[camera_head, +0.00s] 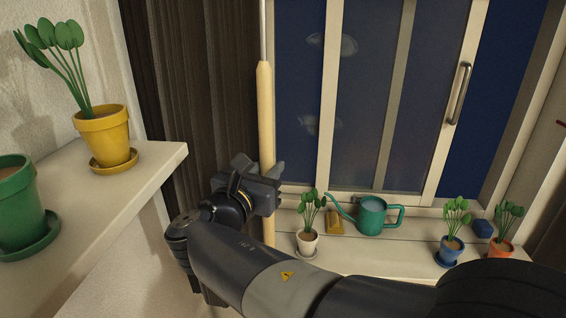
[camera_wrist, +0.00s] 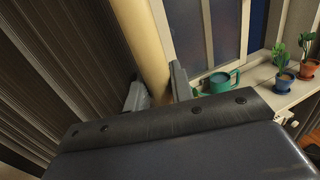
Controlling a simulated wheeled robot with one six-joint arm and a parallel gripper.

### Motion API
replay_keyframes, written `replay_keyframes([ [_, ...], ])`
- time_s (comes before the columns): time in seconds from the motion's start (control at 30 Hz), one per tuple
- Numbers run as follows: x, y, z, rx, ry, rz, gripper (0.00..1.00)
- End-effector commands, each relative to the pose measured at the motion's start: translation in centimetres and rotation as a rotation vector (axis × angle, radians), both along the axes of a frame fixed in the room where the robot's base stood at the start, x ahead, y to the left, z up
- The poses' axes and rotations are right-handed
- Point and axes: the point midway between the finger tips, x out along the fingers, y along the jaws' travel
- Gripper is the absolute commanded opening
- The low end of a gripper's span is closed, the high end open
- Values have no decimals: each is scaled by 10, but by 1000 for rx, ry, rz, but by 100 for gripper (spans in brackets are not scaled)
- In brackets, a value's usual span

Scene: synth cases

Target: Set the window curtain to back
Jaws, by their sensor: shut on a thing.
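The dark brown curtain (camera_head: 195,90) hangs in folds, bunched at the left side of the window (camera_head: 365,100). It fills the left of the wrist view (camera_wrist: 60,70). A pale wooden wand (camera_head: 265,110) hangs upright at the curtain's right edge, on a thin rod above. My gripper (camera_head: 264,180) is shut on the wand's lower part. In the wrist view the wand (camera_wrist: 146,45) passes between my two fingers (camera_wrist: 158,92). The curtain's top is out of view.
The windowsill (camera_head: 390,250) holds a teal watering can (camera_head: 371,215), a yellow block (camera_head: 335,222), a blue block (camera_head: 482,228) and several small potted plants. A white shelf (camera_head: 130,185) at left carries a yellow pot (camera_head: 103,135) and a green pot (camera_head: 20,200), close to my arm.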

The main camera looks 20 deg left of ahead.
Motion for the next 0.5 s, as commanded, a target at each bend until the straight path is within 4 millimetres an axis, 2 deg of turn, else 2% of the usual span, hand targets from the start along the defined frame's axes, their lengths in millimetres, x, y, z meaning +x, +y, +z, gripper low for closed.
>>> replay_keyframes([
  [0.03,-3,10,2,-3,1,4,0],
  [0.2,-9,32,2,-2,0,3,0],
  [0.5,-12,48,0,0,1,2,0],
])
